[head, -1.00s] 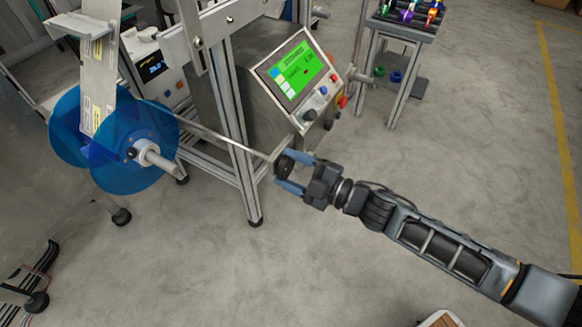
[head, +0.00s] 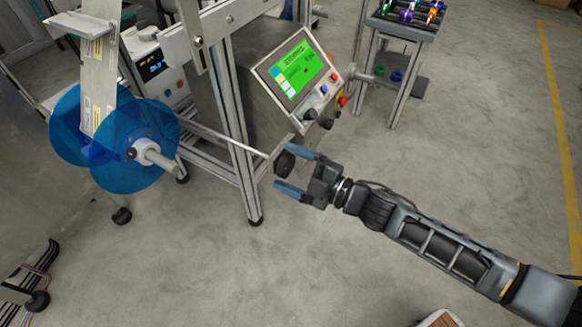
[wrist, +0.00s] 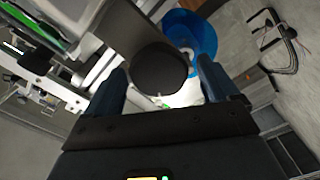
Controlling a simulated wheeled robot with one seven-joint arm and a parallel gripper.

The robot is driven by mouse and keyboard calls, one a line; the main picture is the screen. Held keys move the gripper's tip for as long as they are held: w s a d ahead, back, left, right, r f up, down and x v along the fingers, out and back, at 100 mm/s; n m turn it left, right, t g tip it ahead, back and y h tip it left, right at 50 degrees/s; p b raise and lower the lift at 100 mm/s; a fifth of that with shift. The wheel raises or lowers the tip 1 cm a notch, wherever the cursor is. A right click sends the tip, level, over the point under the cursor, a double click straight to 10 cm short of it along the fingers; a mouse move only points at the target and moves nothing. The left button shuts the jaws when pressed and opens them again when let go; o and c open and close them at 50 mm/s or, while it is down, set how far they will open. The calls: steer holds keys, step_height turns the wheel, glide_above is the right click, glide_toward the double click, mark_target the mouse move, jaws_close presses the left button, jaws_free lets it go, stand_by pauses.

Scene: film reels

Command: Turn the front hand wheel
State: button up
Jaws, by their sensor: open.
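The front hand wheel is a round black knob (head: 284,163) at the end of a metal bar on the machine frame, in the middle of the head view. It also shows in the wrist view (wrist: 159,69), as a dark disc between the fingers. My gripper (head: 283,170) is open, with its two blue fingers on either side of the knob. In the wrist view a gap shows between the knob and each finger (wrist: 160,88), so it is not gripped. The knob's far side is hidden.
A blue film reel (head: 135,150) on a spindle stands left of the knob. A control panel with a green screen (head: 296,68) is above it. A rack with colourful items (head: 405,15) stands at the back.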

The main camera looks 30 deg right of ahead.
steer(key=p+v, duration=0.1)
steer(key=v, duration=0.6)
steer(key=shift+s+d+p, duration=0.2)
steer(key=shift+s+p, duration=0.1)
steer(key=shift+s, duration=0.05)
stand_by(0.4)
stand_by(0.6)
